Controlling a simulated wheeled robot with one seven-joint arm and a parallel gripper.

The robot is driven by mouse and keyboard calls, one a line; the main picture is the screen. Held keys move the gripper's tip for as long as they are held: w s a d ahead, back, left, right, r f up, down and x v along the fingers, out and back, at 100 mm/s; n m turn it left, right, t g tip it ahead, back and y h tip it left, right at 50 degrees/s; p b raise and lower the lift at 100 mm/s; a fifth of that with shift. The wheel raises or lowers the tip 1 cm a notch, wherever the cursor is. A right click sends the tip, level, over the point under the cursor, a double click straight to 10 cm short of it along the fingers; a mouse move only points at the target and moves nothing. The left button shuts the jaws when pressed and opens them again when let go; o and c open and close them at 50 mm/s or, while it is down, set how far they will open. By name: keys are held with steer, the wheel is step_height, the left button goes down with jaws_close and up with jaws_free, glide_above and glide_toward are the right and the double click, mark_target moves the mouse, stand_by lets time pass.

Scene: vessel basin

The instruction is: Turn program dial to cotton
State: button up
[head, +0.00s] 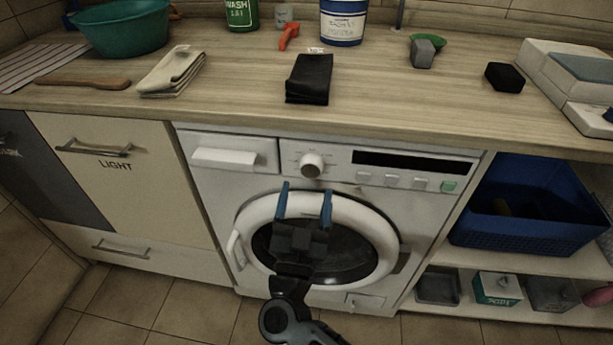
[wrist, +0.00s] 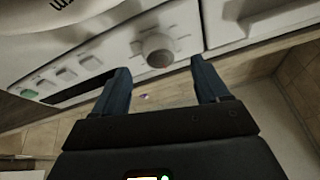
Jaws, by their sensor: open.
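The program dial (head: 312,166) is a round white knob on the washing machine's front panel, between the detergent drawer and the dark display. Small marks around it are too small to read, so I cannot tell its setting. In the wrist view the dial (wrist: 158,50) shows ahead of the fingers, in the gap between their tips. My gripper (head: 305,188) is open and empty, with two blue fingers pointing up just below the dial in the head view. It also shows in the wrist view (wrist: 160,66). The fingers appear apart from the dial.
The washing machine's round door (head: 345,206) is closed behind my gripper. The detergent drawer (head: 228,154) is shut. Buttons (head: 391,181) and a display (head: 415,161) lie right of the dial. The wooden counter (head: 230,100) overhangs above, with a black folded cloth (head: 309,79) near its edge.

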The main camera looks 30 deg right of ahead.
mark_target(309, 172)
steer(key=shift+x, duration=2.2)
steer(key=shift+s, duration=0.1)
steer(key=c, duration=1)
steer(key=shift+c, duration=0.2)
steer(key=shift+m, duration=0.5)
steer(key=m+g+h, duration=0.1)
steer(key=m, duration=0.1)
steer(key=m+g+h+b, duration=0.1)
steer(key=m, duration=0.2)
steer(key=shift+a, duration=0.15)
steer(key=shift+w+a+r+m+g+h+b, duration=0.1)
steer(key=shift+m+g+h+b, duration=0.15)
steer(key=shift+m+g, duration=0.9)
steer(key=shift+w+r+m+g+h+b, duration=0.1)
steer(key=shift+m+g+h, duration=0.2)
steer(key=shift+m, duration=1.65)
